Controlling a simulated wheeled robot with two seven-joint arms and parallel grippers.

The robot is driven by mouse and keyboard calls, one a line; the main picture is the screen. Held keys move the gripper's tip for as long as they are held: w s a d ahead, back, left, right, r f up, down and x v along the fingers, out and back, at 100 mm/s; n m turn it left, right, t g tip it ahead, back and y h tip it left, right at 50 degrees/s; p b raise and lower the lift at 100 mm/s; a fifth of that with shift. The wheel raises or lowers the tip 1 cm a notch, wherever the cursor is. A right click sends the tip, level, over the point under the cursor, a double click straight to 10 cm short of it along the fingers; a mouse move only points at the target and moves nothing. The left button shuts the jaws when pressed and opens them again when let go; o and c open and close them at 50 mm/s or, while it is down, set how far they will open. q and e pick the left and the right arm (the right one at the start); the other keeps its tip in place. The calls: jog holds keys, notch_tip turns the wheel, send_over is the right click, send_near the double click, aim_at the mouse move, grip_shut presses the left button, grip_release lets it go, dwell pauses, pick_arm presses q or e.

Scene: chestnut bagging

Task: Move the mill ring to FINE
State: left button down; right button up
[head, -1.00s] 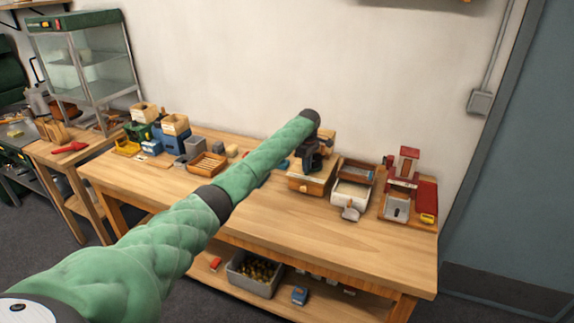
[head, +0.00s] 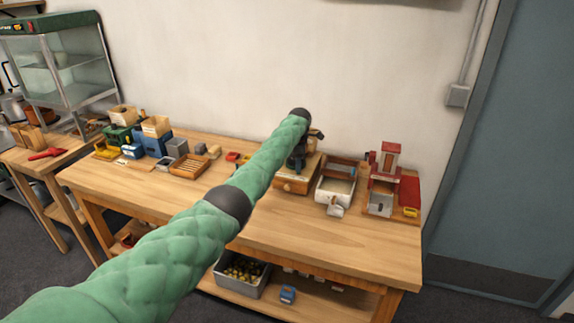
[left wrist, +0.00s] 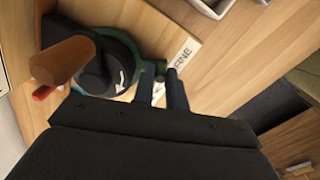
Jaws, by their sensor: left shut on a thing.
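The mill (head: 296,182) stands on the workbench in the head view, a wooden box with a dark top. My left arm reaches over to it, and my left gripper (head: 297,160) is at its dark top, partly hidden by the arm. In the left wrist view the mill shows a dark dome with a white arrow and a brown wooden knob (left wrist: 63,61). The green mill ring (left wrist: 137,45) surrounds the dome. My left gripper (left wrist: 163,87) is shut on a part of the ring at its edge, beside a white label (left wrist: 183,53) that seems to read FINE. My right gripper is out of view.
A white-fronted wooden tray (head: 334,190) and a red device (head: 384,182) stand right of the mill. A slatted wooden tray (head: 189,166) and several small boxes stand to the left. The bench front (head: 330,232) is clear. A grey bin (head: 240,284) sits on the lower shelf.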

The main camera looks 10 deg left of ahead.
pick_arm(q)
jog(key=shift+d+n, duration=0.25)
jog(key=shift+n, duration=0.15)
jog(key=shift+w, duration=0.1)
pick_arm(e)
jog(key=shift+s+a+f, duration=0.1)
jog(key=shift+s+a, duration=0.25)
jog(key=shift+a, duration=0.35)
